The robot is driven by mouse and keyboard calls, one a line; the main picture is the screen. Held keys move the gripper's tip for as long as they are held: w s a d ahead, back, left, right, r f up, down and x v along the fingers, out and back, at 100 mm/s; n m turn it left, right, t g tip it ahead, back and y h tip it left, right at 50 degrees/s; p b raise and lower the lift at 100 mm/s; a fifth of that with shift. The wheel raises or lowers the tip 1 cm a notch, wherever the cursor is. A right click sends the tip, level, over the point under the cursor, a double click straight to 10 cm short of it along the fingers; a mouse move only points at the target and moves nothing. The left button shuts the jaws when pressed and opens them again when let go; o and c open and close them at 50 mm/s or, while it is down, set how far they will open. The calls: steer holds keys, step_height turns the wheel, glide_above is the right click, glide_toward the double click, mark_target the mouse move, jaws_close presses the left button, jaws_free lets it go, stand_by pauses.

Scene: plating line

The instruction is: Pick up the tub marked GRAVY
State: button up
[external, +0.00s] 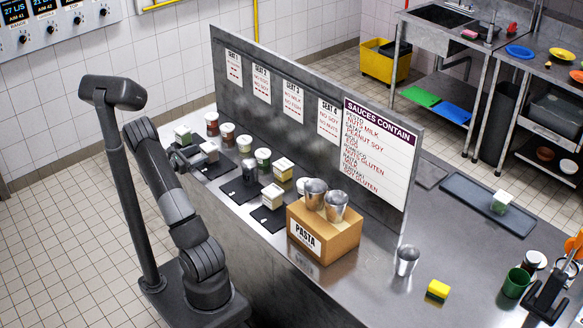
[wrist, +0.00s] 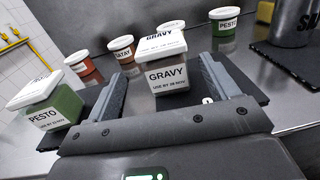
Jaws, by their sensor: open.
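The tub marked GRAVY (wrist: 166,76) is a square clear tub with a white lid and brown contents, upright in the middle of the wrist view. My gripper (wrist: 161,74) is open, with one finger on each side of the tub and visible gaps between. The fingers are not closed on it. In the external view my gripper (external: 187,158) is low at the left end of the counter, beside a white-lidded tub (external: 209,152) that appears to be the same one; its label is not readable there.
A PESTO tub (wrist: 46,104) stands just left of my gripper. A SATAY tub (wrist: 122,48) and other round tubs stand behind, along the upright panel (external: 300,110). A metal canister (wrist: 290,22) is at right. A PASTA box (external: 322,240) stands farther along the counter.

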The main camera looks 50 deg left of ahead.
mark_target(213, 147)
steer(key=w, duration=0.5)
steer(key=w+d, duration=0.1)
steer(key=w, duration=0.1)
steer(key=shift+w+r, duration=0.15)
steer(key=shift+w, duration=0.2)
steer(key=c, duration=1.2)
steer(key=shift+o, duration=0.2)
steer(key=shift+r, duration=0.1)
